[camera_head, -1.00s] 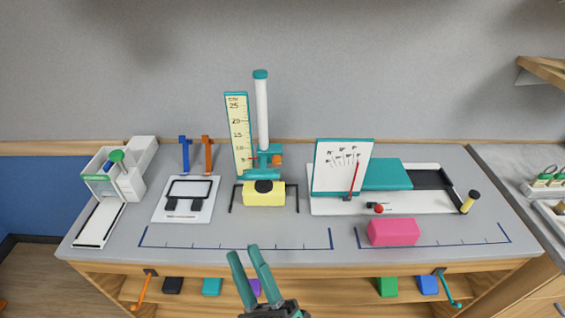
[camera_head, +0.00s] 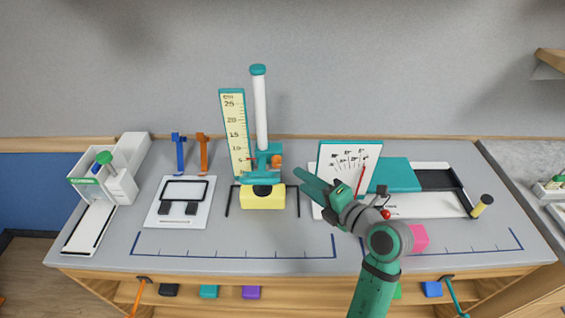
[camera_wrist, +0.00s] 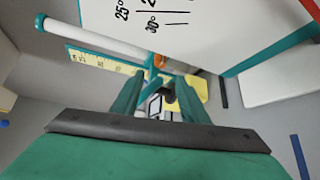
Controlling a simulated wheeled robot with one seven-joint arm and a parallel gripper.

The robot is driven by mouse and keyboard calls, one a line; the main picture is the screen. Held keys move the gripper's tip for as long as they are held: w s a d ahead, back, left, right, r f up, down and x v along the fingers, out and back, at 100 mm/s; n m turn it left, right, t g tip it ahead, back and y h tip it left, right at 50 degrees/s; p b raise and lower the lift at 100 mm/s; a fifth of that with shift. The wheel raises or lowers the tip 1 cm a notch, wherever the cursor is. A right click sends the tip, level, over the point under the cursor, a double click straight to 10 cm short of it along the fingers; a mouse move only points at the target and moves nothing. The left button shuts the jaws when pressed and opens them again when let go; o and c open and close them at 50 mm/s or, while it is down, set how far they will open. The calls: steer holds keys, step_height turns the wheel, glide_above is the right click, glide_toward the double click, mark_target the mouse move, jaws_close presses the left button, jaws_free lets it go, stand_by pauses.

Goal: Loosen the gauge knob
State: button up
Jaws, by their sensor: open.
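The height gauge stands at the back middle of the bench, with a yellow ruler (camera_head: 235,132), a white post (camera_head: 261,110) and a teal carriage (camera_head: 264,165). An orange knob (camera_head: 276,161) sits on the right side of the carriage. In the wrist view the ruler (camera_wrist: 100,59), the post (camera_wrist: 85,36) and a small orange spot, likely the knob (camera_wrist: 156,82), lie beyond the fingers. My gripper (camera_head: 311,182) is open and empty, to the right of and nearer than the knob, in front of the white angle board. It also shows in the wrist view (camera_wrist: 158,92).
A yellow block (camera_head: 262,199) sits at the gauge's foot between dark rails. The angle board (camera_head: 345,165) stands close to my gripper, and a pink block (camera_head: 418,238) is partly behind my arm.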

mark_target(279, 164)
steer(key=x, duration=1)
steer(key=shift+w+a+f, duration=0.15)
steer(key=shift+w+a, duration=0.05)
steer(key=shift+w, duration=0.15)
steer(key=shift+c, duration=0.5)
jaws_close()
